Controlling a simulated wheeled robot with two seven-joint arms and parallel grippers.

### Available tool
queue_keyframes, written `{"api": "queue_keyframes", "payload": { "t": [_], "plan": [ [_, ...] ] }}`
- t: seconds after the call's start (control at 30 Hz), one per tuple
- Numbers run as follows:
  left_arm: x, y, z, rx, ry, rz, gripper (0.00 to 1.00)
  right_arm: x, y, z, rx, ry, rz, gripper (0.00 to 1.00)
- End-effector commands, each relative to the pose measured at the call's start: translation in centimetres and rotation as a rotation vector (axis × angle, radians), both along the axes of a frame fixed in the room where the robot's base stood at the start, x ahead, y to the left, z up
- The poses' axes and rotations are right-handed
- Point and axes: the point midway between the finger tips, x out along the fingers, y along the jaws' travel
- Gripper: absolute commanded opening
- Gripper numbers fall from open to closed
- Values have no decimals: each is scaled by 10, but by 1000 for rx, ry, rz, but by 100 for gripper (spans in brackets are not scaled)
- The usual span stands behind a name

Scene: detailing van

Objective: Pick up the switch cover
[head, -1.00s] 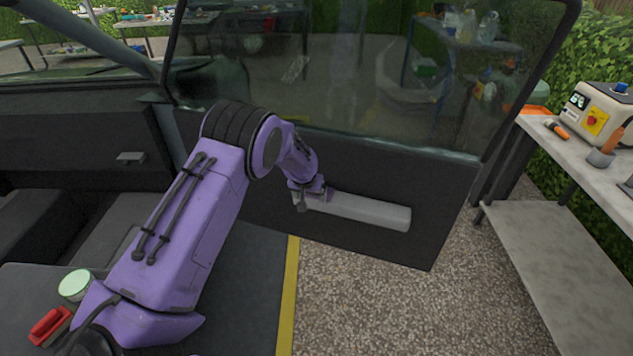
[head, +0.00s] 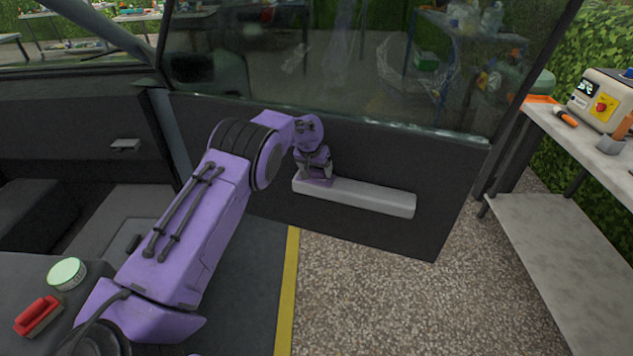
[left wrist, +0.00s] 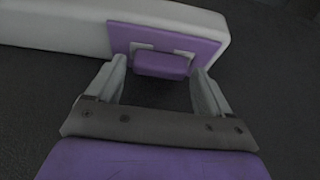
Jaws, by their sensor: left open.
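The switch cover appears to be a purple flat plate with a raised purple block (left wrist: 162,65) in the left wrist view. It lies on a long pale grey armrest (left wrist: 60,25), with light grey patches beside the block. My left gripper (left wrist: 160,78) is open, its two grey fingers on either side of the block with gaps visible; I cannot tell if they touch the plate. In the head view my left gripper (head: 314,172) is over the left end of the armrest (head: 370,198), mostly hiding the cover. My right gripper is not in view.
The armrest is on a dark door panel (head: 400,235) below a window. A grey side table (head: 590,160) with a cream machine (head: 597,100) stands at right. A green-lidded tub (head: 67,272) and a red brush (head: 38,316) lie at lower left.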

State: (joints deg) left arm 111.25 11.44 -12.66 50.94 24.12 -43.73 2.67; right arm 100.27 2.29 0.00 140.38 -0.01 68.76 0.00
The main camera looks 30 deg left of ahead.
Motion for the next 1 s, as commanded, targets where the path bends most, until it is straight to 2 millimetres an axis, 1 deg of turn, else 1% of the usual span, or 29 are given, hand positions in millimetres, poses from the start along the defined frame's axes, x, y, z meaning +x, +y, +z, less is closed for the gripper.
{"api": "queue_keyframes", "payload": {
  "t": [0.23,0.27,0.3,0.37,0.4,0.53,0.63,1.0],
  "plan": [
    [0,0,-1,0,0,0,81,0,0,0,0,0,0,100],
    [0,0,-1,0,0,0,78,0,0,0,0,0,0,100],
    [0,0,-1,0,0,0,65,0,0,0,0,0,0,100],
    [0,0,-1,0,0,0,45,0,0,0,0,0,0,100],
    [0,0,-1,0,0,0,44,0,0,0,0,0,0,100],
    [0,0,0,0,-1,0,44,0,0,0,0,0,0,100],
    [1,0,4,0,-1,0,44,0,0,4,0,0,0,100],
    [0,0,32,0,-1,0,44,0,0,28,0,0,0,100]
  ]
}}
